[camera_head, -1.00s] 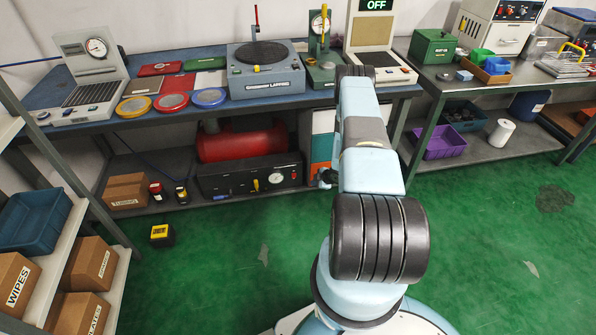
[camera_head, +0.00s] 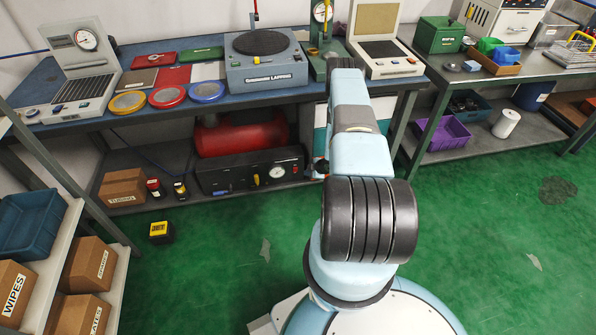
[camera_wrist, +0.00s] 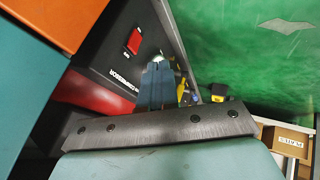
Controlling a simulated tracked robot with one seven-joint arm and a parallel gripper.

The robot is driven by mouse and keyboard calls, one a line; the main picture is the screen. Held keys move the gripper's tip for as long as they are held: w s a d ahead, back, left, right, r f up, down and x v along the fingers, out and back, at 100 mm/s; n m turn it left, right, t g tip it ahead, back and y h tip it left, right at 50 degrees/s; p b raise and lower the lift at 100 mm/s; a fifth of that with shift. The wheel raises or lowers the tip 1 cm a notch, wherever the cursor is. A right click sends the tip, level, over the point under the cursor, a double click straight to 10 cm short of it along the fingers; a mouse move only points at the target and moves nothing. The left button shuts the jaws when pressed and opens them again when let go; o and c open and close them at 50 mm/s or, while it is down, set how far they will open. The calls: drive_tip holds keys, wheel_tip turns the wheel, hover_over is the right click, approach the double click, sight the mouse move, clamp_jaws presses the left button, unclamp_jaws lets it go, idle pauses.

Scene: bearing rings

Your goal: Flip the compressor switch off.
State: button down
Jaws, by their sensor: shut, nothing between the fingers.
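The compressor is a red tank (camera_head: 240,138) behind a long black panel (camera_head: 225,180) on the low shelf under the bench. The panel carries a yellow lever and a round gauge (camera_head: 277,171). In the wrist view, a red rocker switch (camera_wrist: 133,41) sits on the black panel (camera_wrist: 105,62) beside a compressor label. I cannot tell its position. My gripper (camera_wrist: 160,75) is shut and empty in front of the panel, its tips apart in the picture from the switch. In the head view my arm hides the gripper, and I cannot make out the switch.
An orange and teal cabinet face (camera_wrist: 62,22) stands close beside my gripper in the wrist view. The bench top (camera_head: 90,130) overhangs the compressor. A small black and yellow box (camera_head: 161,232) is on the green floor, which is otherwise largely clear.

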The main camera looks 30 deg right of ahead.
sight(295, 170)
drive_tip(key=w+a+f, duration=0.1)
drive_tip(key=w+f, duration=0.5)
drive_tip(key=w, duration=0.2)
drive_tip(key=shift+w+f, duration=0.15)
drive_tip(key=shift+w, duration=0.2)
